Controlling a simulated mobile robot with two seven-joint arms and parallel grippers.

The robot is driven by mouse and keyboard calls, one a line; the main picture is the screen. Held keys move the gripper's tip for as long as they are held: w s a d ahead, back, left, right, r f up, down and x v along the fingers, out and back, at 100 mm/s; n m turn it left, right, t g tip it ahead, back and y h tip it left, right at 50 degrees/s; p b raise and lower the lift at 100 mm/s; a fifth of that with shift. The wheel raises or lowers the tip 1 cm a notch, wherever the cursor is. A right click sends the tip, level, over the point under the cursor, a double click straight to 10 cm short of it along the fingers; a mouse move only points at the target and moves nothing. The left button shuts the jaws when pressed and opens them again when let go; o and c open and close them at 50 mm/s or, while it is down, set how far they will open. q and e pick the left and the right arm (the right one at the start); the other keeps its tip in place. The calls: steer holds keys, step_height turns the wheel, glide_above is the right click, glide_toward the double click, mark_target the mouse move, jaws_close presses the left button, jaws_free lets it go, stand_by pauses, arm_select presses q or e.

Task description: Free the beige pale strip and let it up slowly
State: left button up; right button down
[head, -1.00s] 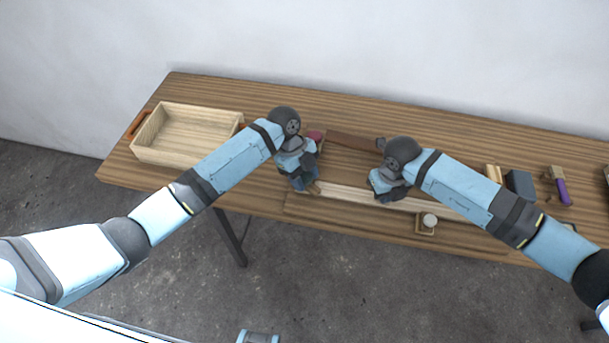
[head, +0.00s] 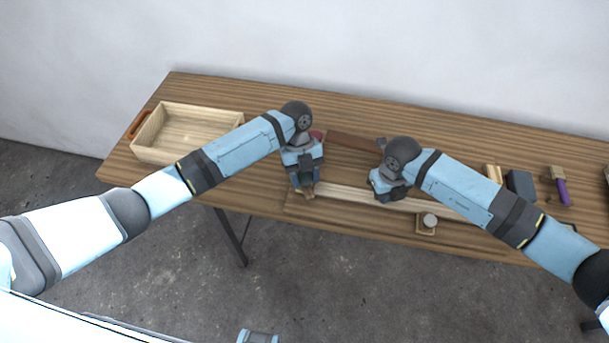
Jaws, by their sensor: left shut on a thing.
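The beige pale strip (head: 348,194) lies along the front of the table, running from my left gripper to the right under my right gripper. My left gripper (head: 308,191) points down at the strip's left end and is shut on a small brown piece (head: 309,196) there; what exactly it grips is partly hidden. My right gripper (head: 386,196) is over the strip further right; its fingertips are hidden behind its own body, so its opening cannot be told.
A wooden tray (head: 160,155) stands at the table's left. A dark brown strip (head: 352,141) lies behind the grippers. A small block with a round pale knob (head: 429,220) is at the front edge. A grey block (head: 520,184) and a purple-handled brush (head: 562,190) lie at right.

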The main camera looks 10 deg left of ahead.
mark_target(304, 176)
arm_select(q)
steer(key=shift+m+y, duration=0.5)
steer(key=shift+m, duration=0.7)
arm_select(e)
steer(key=shift+f, duration=0.1)
arm_select(q)
steer(key=m+y, duration=0.1)
steer(key=m, duration=0.1)
steer(key=shift+m+g, duration=0.3)
steer(key=shift+m, duration=0.1)
steer(key=o, duration=1)
steer(key=shift+r, duration=0.1)
steer(key=shift+r, duration=3.4)
steer(key=shift+r+p, duration=1.7)
steer(key=shift+r, duration=0.05)
arm_select(e)
steer(key=shift+r, duration=3.1)
